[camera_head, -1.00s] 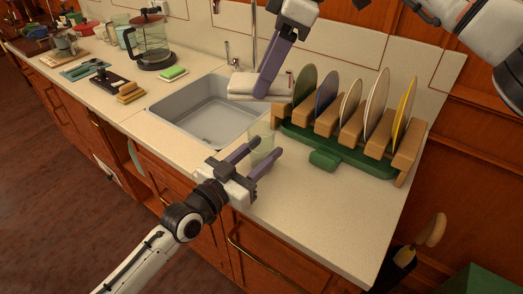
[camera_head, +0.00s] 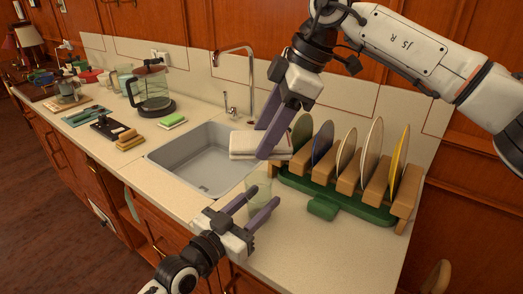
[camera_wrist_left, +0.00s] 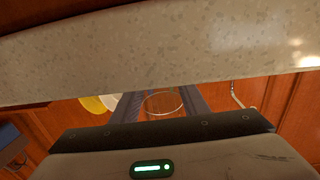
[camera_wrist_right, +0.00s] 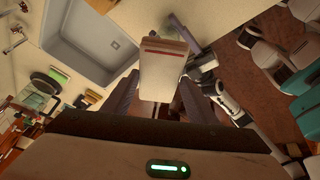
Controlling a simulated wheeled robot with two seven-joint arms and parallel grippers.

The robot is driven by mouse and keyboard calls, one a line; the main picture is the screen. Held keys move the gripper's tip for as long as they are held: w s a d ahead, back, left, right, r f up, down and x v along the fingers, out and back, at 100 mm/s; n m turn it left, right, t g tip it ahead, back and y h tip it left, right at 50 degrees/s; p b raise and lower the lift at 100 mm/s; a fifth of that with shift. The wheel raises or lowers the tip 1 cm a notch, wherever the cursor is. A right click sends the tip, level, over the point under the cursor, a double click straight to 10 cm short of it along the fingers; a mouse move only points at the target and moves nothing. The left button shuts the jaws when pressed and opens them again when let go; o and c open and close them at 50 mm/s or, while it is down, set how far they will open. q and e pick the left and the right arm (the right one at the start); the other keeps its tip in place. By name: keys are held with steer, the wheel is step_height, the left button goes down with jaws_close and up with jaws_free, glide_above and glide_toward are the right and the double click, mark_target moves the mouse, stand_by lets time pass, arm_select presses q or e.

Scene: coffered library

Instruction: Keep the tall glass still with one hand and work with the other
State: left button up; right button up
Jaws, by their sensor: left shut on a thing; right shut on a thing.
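The tall clear glass (camera_head: 258,188) stands on the counter just in front of the sink's right corner. My left gripper (camera_head: 267,195) is shut around it from the front. In the left wrist view the glass rim (camera_wrist_left: 164,102) shows between the two fingers. My right gripper (camera_head: 268,150) is shut on a folded whitish cloth (camera_head: 247,145), held above and behind the glass, near the sink's right edge. In the right wrist view the cloth (camera_wrist_right: 163,70) lies between the fingers and has a reddish stripe. The cloth and glass look apart.
A grey sink (camera_head: 185,165) with a tap (camera_head: 250,75) is at left. A wooden dish rack (camera_head: 345,180) with several plates is close on the right, a green block (camera_head: 322,207) before it. A coffee press (camera_head: 150,90) and green sponge (camera_head: 173,121) stand further left. The right front counter is clear.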

mark_target(291, 146)
steer(key=d+f+n+y, duration=0.1)
steer(key=s+d+f+n, duration=0.1)
steer(key=d+n, duration=0.1)
steer(key=s+d+f+n+t+y, duration=0.1)
steer(key=n, duration=0.1)
steer(key=shift+d+y, duration=0.3)
steer(key=s+d+n+y, duration=0.3)
steer(key=d+n, duration=0.1)
steer(key=d, duration=0.1)
steer(key=w+a+f, duration=0.3)
steer(key=f, duration=0.1)
steer(key=shift+f, duration=0.3)
steer(key=shift+w+a+f, duration=0.45)
steer(key=shift+a+f, duration=0.2)
steer(key=shift+f, duration=0.1)
stand_by(0.3)
